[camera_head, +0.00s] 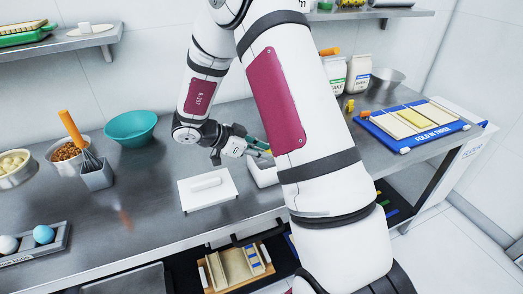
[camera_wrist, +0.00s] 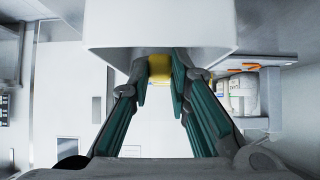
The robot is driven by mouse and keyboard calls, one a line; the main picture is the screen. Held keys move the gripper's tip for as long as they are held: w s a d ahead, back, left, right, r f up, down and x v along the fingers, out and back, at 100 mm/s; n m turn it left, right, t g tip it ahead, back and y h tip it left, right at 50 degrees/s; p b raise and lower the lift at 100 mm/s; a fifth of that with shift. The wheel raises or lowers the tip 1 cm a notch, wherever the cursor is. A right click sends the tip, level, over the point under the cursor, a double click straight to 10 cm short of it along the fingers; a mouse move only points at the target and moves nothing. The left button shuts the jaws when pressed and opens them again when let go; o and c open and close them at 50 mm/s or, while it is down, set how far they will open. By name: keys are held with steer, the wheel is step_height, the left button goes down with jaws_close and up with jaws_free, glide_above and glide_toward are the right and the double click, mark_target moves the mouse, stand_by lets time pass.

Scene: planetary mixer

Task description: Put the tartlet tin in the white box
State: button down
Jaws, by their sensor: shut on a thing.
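The white box (camera_head: 262,174) stands on the steel counter, partly hidden behind my upper arm. My gripper (camera_head: 258,146) is just above and behind the box. In the wrist view, my gripper (camera_wrist: 162,80) is shut on a small yellow-gold thing, taken as the tartlet tin (camera_wrist: 160,67). It is held between the fingertips, close to the edge of the white box (camera_wrist: 160,25). Most of the tin is hidden, and I cannot tell whether any of it is inside the box.
A white lid-like slab with a handle (camera_head: 208,190) lies left of the box. A blue board (camera_head: 415,125) and white bags (camera_head: 358,75) are at right.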

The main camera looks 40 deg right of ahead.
steer(key=shift+f, duration=0.25)
steer(key=c, duration=1.5)
jaws_free()
